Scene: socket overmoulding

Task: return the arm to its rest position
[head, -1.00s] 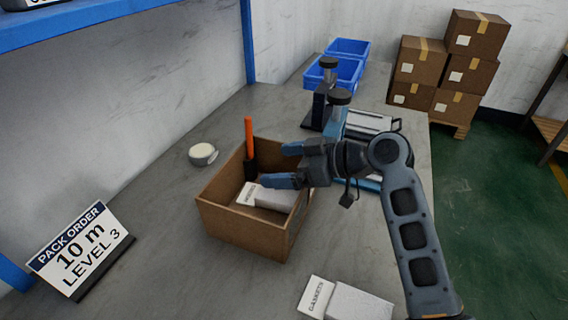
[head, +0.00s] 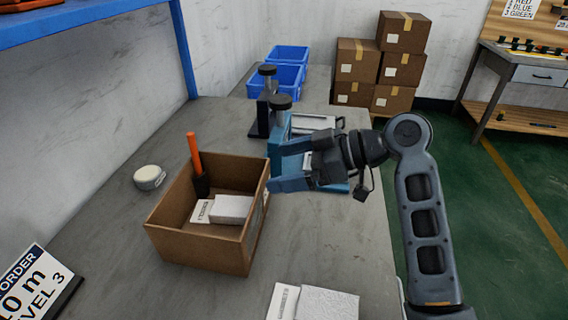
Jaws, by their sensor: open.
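My gripper (head: 276,168) is open and empty. It points left, just right of and above the right wall of the brown box, apart from the things inside it. My arm reaches up from the lower right and bends at the elbow joint. The brown open box (head: 188,249) stands on the grey table (head: 112,240). It holds an orange-handled tool (head: 195,150) leaning upright at the back left and a white labelled block (head: 233,208) lying flat.
Blue and black presses (head: 279,122) stand behind my gripper. Blue bins (head: 275,78) are at the back. A white round tin (head: 149,177) sits left of the box. Another white block (head: 328,304) lies at the front. A sign (head: 36,287) stands lower left. Cartons (head: 356,62) are stacked beyond the table.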

